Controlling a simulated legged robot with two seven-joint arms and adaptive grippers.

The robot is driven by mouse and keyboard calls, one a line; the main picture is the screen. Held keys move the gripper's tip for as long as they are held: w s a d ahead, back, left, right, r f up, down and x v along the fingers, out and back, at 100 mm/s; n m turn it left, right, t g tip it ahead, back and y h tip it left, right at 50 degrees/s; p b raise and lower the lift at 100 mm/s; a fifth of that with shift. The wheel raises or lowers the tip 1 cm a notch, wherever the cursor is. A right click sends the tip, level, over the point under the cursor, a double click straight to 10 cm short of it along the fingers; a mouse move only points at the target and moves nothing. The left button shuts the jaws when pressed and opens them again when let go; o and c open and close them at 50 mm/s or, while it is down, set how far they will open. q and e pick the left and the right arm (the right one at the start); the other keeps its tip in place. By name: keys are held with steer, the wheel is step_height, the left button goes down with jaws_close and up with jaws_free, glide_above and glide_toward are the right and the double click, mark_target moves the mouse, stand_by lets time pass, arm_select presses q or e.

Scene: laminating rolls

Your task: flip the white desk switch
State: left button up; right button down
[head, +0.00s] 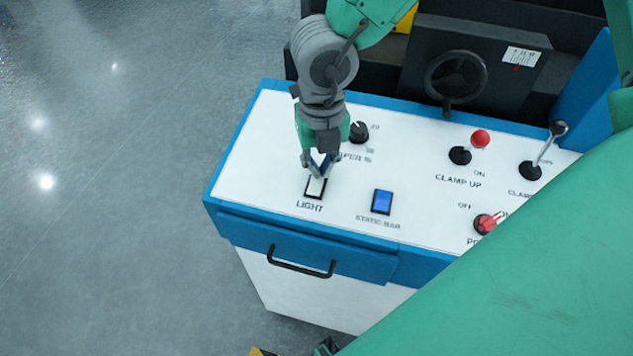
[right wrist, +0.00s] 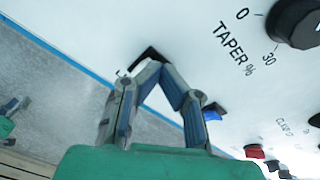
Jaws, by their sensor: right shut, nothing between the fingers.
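The white desk switch (head: 316,187) is a white rocker in a black frame above the printed word LIGHT, on the white panel of a blue-edged desk. In the right wrist view, part of its black frame (right wrist: 148,55) shows just beyond my fingertips. My right gripper (head: 319,173) is shut and empty, its tips pointing down at the switch's upper edge. The fingers also meet in the right wrist view (right wrist: 155,68). They hide part of the switch, and I cannot tell whether they touch it. A small part that looks like my left gripper (right wrist: 12,106) shows at the left edge of the right wrist view.
A blue STATIC BAR switch (head: 382,201) sits right of the white one. The black TAPER knob (head: 358,132) is close beside my right gripper. Further right are a red-topped lever (head: 480,140), a metal lever (head: 545,150) and a red knob (head: 487,223). A drawer handle (head: 300,262) is below.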

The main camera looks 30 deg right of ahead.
mark_target(314, 181)
steer(key=shift+f, duration=0.15)
steer(key=shift+a+f, duration=0.1)
steer(key=shift+a, duration=0.55)
steer(key=shift+a+f, duration=0.1)
steer(key=shift+d+f+b, duration=0.2)
steer(key=shift+d+b, duration=0.15)
steer(key=shift+d, duration=0.2)
steer(key=shift+d+r, duration=0.15)
steer(key=shift+r+p, duration=0.25)
steer(key=shift+p, duration=0.25)
steer(key=r+p, duration=0.1)
steer(key=a+r+p, duration=0.1)
steer(key=r+p, duration=0.1)
steer(key=shift+a+r, duration=0.1)
steer(key=shift+r, duration=0.1)
steer(key=shift+r+p, duration=0.35)
steer(key=shift+p, duration=0.2)
steer(key=r+p, duration=0.1)
steer(key=d+r+p, duration=0.1)
steer(key=shift+r+p, duration=0.15)
steer(key=shift+p, duration=0.2)
arm_select(q)
step_height(314, 181, up, 7)
steer(key=shift+a+f, duration=0.2)
steer(key=shift+a, duration=0.2)
arm_select(e)
steer(key=shift+a, duration=0.35)
